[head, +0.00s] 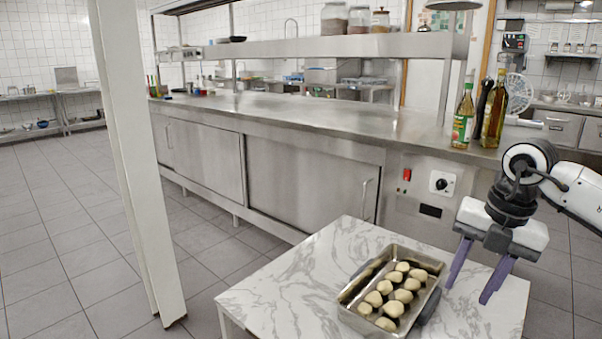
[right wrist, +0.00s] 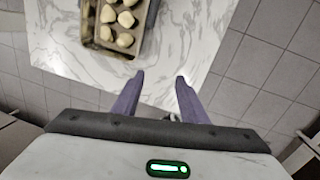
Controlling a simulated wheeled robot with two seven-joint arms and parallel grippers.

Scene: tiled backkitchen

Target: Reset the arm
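My right gripper (head: 471,277) hangs above the right side of the marble table, with its two purple fingers spread apart and nothing between them. It also shows in the right wrist view (right wrist: 158,82), open and empty, pointing at the table edge. Its arm comes in from the right in the head view. My left gripper is in neither view.
A marble-topped table (head: 275,290) bears a metal tray (head: 352,293) of several pale round pieces (head: 403,295), left of my right gripper. A steel counter (head: 290,115) with bottles (head: 464,115) stands behind. A white post (head: 135,150) rises at left.

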